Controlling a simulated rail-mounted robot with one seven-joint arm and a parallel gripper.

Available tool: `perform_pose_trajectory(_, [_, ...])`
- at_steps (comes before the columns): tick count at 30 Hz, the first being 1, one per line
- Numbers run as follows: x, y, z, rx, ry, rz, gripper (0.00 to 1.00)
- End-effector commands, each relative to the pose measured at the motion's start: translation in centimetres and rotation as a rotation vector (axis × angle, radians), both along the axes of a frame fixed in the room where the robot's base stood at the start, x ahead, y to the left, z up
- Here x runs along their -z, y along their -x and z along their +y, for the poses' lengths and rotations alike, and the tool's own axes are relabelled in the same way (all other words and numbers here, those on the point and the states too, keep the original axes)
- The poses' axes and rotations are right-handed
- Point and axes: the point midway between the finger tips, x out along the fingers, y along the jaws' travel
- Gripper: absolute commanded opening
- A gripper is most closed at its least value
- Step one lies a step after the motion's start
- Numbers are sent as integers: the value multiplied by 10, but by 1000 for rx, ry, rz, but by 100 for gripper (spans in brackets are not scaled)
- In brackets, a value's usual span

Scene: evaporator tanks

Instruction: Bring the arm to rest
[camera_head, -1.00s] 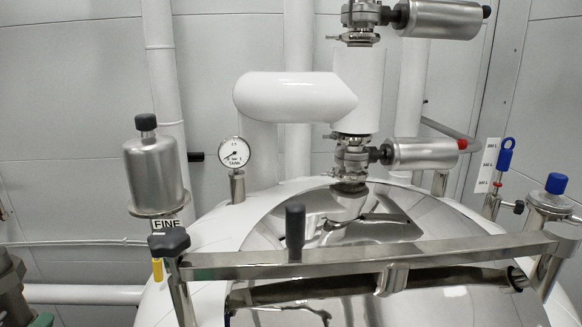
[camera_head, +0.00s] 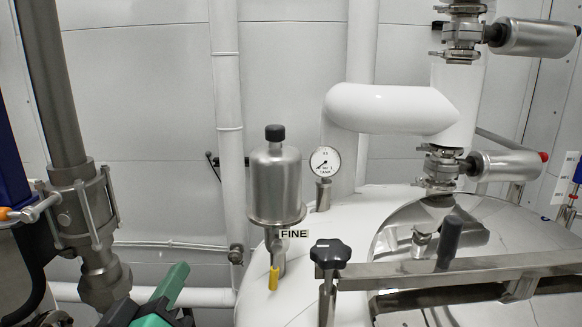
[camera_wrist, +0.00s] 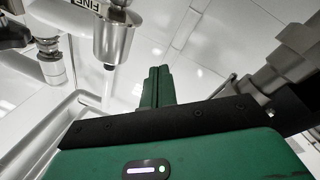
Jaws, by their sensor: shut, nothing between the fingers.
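My gripper shows in the wrist view (camera_wrist: 157,88) with its two green fingers together, shut and empty. It points up past the steel canister (camera_wrist: 113,35), which is to its left in that view and apart from it. In the head view, green parts of my gripper (camera_head: 172,285) show at the bottom, left of the tank's yellow-handled valve (camera_head: 274,279). The rest of my arm is mostly out of the head view.
The tank's polished lid (camera_head: 400,235) and its steel bar (camera_head: 440,272) fill the lower right. A pressure gauge (camera_head: 325,162) and the steel canister (camera_head: 277,185) stand on the tank. A thick grey pipe (camera_head: 50,90) with a clamped fitting rises at the left. The wall is behind.

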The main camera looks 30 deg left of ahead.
Motion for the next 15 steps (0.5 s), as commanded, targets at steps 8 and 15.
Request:
perform_pose_trajectory(8, [-112, -20, -204, 89, -457, -164, 0])
perform_pose_trajectory(15, [-164, 17, -305, 94, -657, -322, 0])
